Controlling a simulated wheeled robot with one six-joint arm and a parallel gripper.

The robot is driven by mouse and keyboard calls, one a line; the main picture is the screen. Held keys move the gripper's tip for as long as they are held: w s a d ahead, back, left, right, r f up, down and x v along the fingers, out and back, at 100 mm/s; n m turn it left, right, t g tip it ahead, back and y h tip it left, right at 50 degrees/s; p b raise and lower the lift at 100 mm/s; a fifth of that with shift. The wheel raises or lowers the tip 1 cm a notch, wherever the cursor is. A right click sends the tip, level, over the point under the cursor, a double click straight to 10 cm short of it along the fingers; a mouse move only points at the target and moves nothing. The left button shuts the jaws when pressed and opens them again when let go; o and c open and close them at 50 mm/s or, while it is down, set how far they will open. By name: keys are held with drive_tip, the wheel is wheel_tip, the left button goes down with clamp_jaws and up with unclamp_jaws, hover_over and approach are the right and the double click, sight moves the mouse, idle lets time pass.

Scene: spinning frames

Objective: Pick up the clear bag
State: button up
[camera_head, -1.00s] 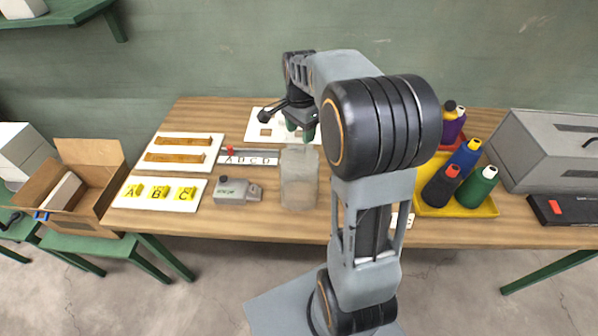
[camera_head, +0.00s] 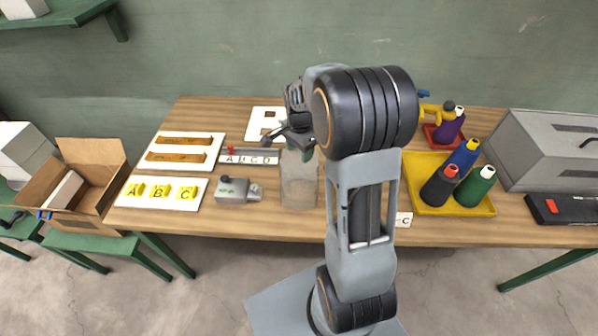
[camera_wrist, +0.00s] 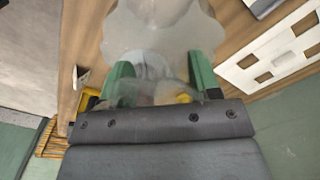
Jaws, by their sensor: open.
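The clear bag (camera_head: 299,192) stands on the wooden table, left of my arm in the head view. It is see-through and pale. In the wrist view the bag (camera_wrist: 160,22) spreads beyond and between the green fingertips. My gripper (camera_head: 305,150) is at the top of the bag in the head view, partly hidden by my own arm. In the wrist view my gripper (camera_wrist: 164,75) has its two green fingers apart, with the bag's translucent film between them. I cannot tell whether the fingers touch it.
A small grey device (camera_head: 236,190) sits close left of the bag. The lettered rail (camera_head: 248,157) and white frame (camera_head: 262,118) lie behind. A yellow tray (camera_head: 422,168) with several thread cones is to the right. A yellow-marked card (camera_head: 160,192) lies at left.

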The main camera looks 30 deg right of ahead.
clamp_jaws()
idle(0.3)
drive_tip(key=shift+r, duration=0.15)
